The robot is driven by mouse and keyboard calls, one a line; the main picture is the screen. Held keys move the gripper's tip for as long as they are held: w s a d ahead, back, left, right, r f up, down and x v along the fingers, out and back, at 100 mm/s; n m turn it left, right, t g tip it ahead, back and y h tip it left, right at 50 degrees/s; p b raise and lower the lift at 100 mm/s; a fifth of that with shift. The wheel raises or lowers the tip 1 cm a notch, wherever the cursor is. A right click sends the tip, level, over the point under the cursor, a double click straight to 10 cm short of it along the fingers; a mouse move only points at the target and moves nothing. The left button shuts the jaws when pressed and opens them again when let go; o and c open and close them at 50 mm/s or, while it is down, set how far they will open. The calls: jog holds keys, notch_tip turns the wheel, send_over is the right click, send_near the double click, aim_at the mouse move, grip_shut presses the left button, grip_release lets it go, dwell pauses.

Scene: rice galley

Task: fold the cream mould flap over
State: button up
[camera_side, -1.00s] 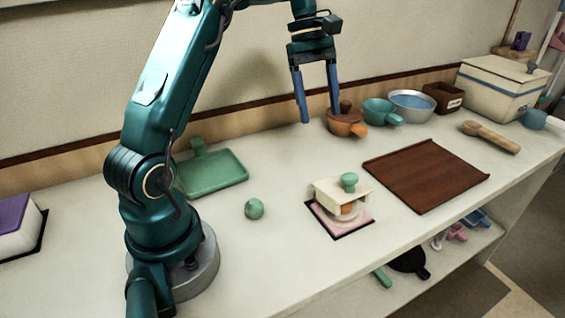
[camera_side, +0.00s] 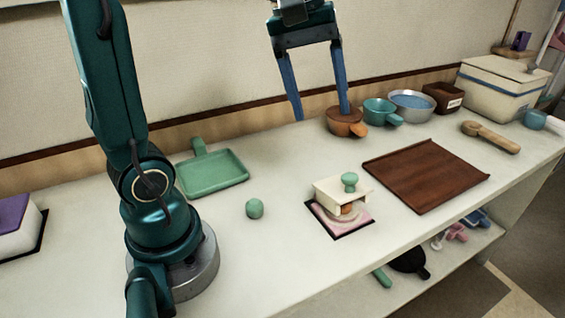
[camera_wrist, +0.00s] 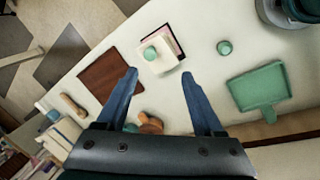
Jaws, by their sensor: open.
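The cream mould flap (camera_side: 338,191) with a green knob (camera_side: 349,181) stands over a pink base (camera_side: 350,222) with a dark edge on the counter. Something orange and a pale round piece show under the flap. In the wrist view the flap (camera_wrist: 163,63) and its green knob (camera_wrist: 150,53) lie beyond my fingertips. My gripper (camera_side: 321,115) is open and empty, with blue fingers, high above the counter toward the wall, apart from the mould. It also shows in the wrist view (camera_wrist: 160,75), fingers wide apart.
A brown board (camera_side: 425,176) lies right of the mould. An orange pan (camera_side: 345,122), teal cup (camera_side: 380,111) and blue-filled bowl (camera_side: 411,104) stand behind. The counter's front edge is near the mould.

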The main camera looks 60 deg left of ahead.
jog(key=s+d+f+m+t+y, duration=0.1)
jog(key=s+d+f+m+t, duration=0.1)
jog(key=s+m, duration=0.5)
jog(key=shift+s+d+f+t, duration=0.3)
jog(key=shift+s+d+f, duration=0.2)
jog(key=shift+s+f, duration=0.55)
jog(key=shift+w+f, duration=0.1)
jog(key=shift+w, duration=0.05)
